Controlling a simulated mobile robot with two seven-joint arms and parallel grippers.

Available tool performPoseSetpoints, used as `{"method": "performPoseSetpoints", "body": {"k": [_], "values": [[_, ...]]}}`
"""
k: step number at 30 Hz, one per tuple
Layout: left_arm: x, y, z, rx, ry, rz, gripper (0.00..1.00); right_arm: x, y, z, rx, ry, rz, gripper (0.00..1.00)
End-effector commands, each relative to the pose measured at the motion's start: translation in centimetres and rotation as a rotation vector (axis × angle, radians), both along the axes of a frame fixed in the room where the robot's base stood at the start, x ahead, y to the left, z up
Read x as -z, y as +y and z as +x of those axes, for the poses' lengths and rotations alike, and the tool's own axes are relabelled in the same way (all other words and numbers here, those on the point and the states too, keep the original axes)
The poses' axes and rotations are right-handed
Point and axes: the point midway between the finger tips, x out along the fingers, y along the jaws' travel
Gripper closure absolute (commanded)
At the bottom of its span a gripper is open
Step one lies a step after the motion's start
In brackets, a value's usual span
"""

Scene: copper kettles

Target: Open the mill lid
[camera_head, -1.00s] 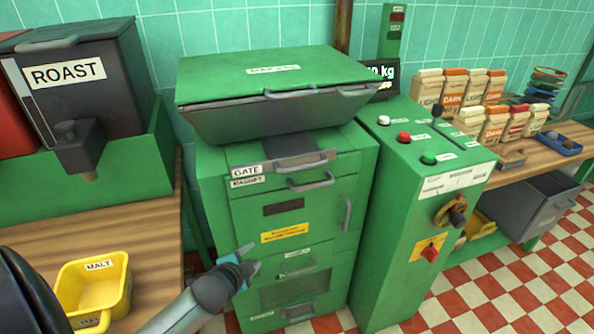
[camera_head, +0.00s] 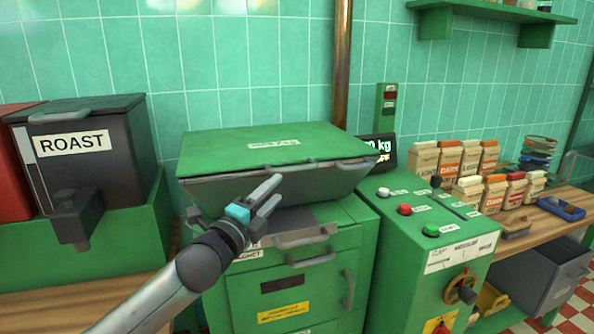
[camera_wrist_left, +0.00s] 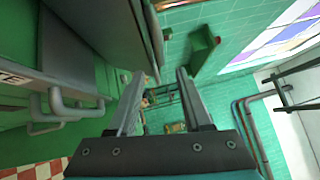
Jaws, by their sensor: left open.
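The mill lid (camera_head: 235,148) is a flat green, labelled panel lying shut on the grey hopper (camera_head: 325,184) of the green mill. A grey bar handle (camera_head: 291,164) runs along its front edge. My left gripper (camera_head: 273,190) is open and empty in front of the hopper, just below the lid's front edge and left of its right end. It appears apart from the handle, though the exact gap is hard to tell. In the left wrist view its two fingers (camera_wrist_left: 160,74) are spread with nothing between them. My right gripper is not in view.
The ROAST bin (camera_head: 92,160) stands left of the mill. The green control cabinet (camera_head: 408,247) with buttons and a weight display (camera_head: 379,150) stand to the right. A copper pipe (camera_head: 341,70) rises behind the lid. Several paper bags (camera_head: 466,160) sit on the right bench.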

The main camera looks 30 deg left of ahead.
Motion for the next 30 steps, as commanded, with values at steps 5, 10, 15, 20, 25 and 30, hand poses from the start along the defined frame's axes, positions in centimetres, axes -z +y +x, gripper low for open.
{"method": "performPoseSetpoints", "body": {"k": [5, 10, 15, 20, 25, 30], "values": [[-0.4, 0.2, 2.1, -0.001, -0.002, 0.0, 0.5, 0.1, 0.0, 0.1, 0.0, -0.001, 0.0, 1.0], [-0.6, 0.3, 4.0, -0.002, -0.001, 0.0, 0.5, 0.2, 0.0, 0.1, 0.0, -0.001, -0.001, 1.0], [-0.8, 0.4, 5.8, -0.001, 0.0, -0.001, 0.5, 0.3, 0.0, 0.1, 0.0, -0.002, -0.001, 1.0], [-1.1, 0.6, 7.6, -0.002, -0.001, -0.002, 0.5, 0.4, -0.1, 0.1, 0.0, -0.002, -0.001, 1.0], [-1.2, 0.7, 9.3, -0.002, 0.001, -0.002, 0.5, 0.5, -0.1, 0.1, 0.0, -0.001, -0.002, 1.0], [-1.3, 0.8, 10.4, -0.001, 0.001, -0.002, 0.5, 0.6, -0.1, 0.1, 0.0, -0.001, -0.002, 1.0]]}}
